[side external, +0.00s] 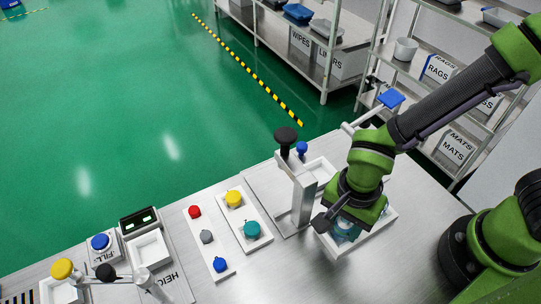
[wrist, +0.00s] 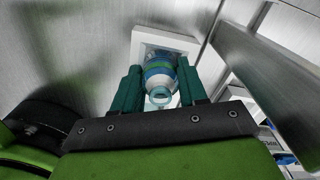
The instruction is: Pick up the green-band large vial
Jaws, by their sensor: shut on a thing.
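My gripper (wrist: 160,82) is shut on a vial (wrist: 158,67), with one teal finger on each side of it in the wrist view. The vial is pale and clear, with blue and greenish bands and a teal ring at its near end. In the side external view my gripper (side external: 347,226) is low over a white tray (side external: 372,238) at the right of the table, and hides most of the vial. The same tray (wrist: 190,44) shows behind the vial in the wrist view. I cannot tell whether the vial touches the tray.
A metal post with a black knob (side external: 286,136) stands just left of my gripper. White trays with yellow (side external: 234,198), teal (side external: 252,229), red (side external: 194,211), grey and blue (side external: 220,265) caps lie further left. A device with a green display (side external: 140,218) stands beyond them.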

